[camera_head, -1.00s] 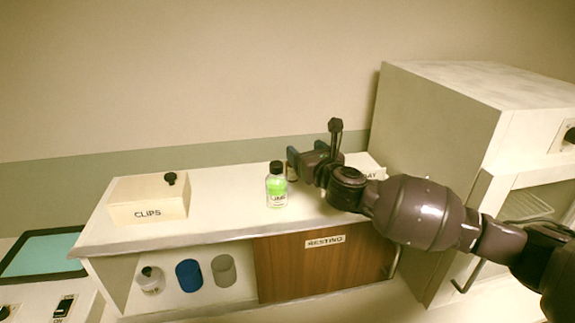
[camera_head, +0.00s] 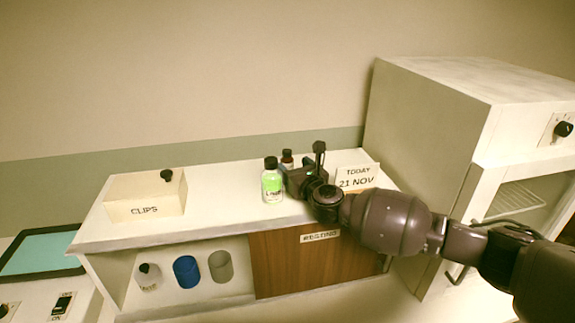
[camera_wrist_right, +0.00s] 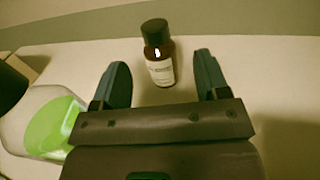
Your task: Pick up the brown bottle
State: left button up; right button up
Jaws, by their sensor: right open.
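The brown bottle (camera_head: 287,158) stands upright on the shelf top, with a black cap and a white label. In the head view its lower part is hidden behind the green bottle and my right gripper (camera_head: 292,178). In the right wrist view the brown bottle (camera_wrist_right: 158,55) stands ahead of my right gripper (camera_wrist_right: 163,82), roughly midway between the line of its two open fingers and a little beyond their tips. The fingers are empty. My left gripper is not in view.
A bottle of bright green liquid (camera_head: 272,184) stands close left of my right gripper; it also shows in the wrist view (camera_wrist_right: 52,125). A CLIPS box (camera_head: 145,198) is at the left, and a date card (camera_head: 357,178) and white cabinet (camera_head: 430,130) at the right.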

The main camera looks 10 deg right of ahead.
aim_at(290, 163)
jog(key=shift+x, duration=1.85)
jog(key=shift+a, duration=0.1)
jog(key=shift+c, duration=0.5)
jog(key=c, duration=0.9)
